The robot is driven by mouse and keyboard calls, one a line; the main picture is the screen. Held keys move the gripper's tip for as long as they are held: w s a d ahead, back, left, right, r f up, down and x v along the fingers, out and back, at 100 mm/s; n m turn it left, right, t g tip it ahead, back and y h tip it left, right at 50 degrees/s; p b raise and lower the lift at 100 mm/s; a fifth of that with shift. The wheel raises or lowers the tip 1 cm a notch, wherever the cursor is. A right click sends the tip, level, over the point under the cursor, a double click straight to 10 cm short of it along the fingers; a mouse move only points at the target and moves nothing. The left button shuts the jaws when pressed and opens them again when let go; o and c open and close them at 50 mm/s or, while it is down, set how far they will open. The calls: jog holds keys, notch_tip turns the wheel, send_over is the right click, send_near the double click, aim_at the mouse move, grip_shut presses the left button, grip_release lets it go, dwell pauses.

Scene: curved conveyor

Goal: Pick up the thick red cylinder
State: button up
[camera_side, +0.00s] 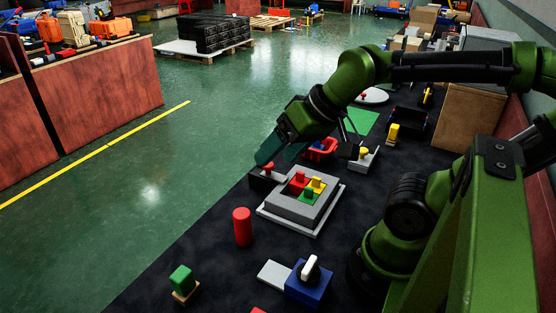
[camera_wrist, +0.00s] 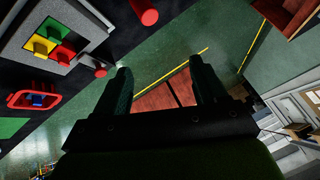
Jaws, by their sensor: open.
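The thick red cylinder (camera_side: 242,226) stands upright on the black work surface, in front of and left of the grey block tray. It also shows at the top edge of the wrist view (camera_wrist: 145,12), partly cut off. My gripper (camera_side: 281,154) is open and empty, with its teal fingers apart. It is raised beyond the cylinder, on the far side near the red-knobbed box, and does not touch the cylinder. In the wrist view the open fingers (camera_wrist: 160,70) point toward the floor and a distant wooden panel, with the cylinder outside them.
A grey tray (camera_side: 271,208) holds red, yellow and green blocks. A red-knobbed box (camera_side: 267,180), a red basket (camera_side: 322,149) and a yellow-knobbed box (camera_side: 360,163) stand farther back. A green block (camera_side: 182,279) and a blue switch box (camera_side: 308,289) are nearer. Surface around the cylinder is clear.

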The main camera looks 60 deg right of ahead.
aim_at(242, 213)
jog(key=w+a+f+n+g+h, duration=0.2)
jog(key=w+f+n+g, duration=0.2)
jog(key=w+n+g, duration=0.3)
jog(key=shift+m, duration=0.6)
jog(key=f, duration=0.7)
jog(key=w+f, duration=0.1)
jog(key=f, duration=0.2)
jog(key=shift+w+a+f, duration=0.1)
jog(key=shift+a+f, duration=0.1)
jog(key=shift+f, duration=0.1)
jog(key=shift+a+f, duration=0.15)
jog(key=shift+f, duration=1.3)
jog(key=shift+a+f, duration=0.1)
jog(key=shift+f, duration=1.3)
jog(key=c, duration=1.2)
